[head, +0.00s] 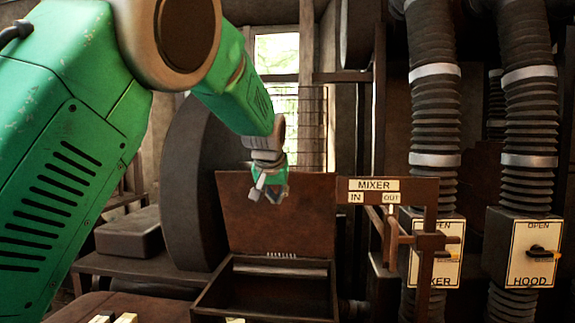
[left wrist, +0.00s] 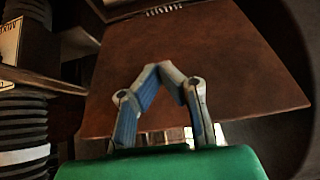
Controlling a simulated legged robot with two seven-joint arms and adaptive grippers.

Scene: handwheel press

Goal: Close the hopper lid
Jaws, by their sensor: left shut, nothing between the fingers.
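The hopper lid (head: 300,222) is a brown, rusty panel standing upright, open, at the back of the hopper (head: 265,295). The hopper is an open dark box with a hinge at its rear edge. My left gripper (head: 269,193) is in front of the lid's upper middle in the head view and covers part of it. In the left wrist view the gripper (left wrist: 158,68) has its fingertips together, with the lid (left wrist: 200,55) filling the space beyond them. I cannot tell whether the fingers touch the lid. My right gripper is not in view.
A MIXER sign frame (head: 373,185) with IN and OUT labels stands right of the hopper. Ribbed ducts (head: 434,110) with MIXER and HOOD switch panels (head: 533,255) are farther right. A large dark wheel (head: 195,180) is behind the lid to the left.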

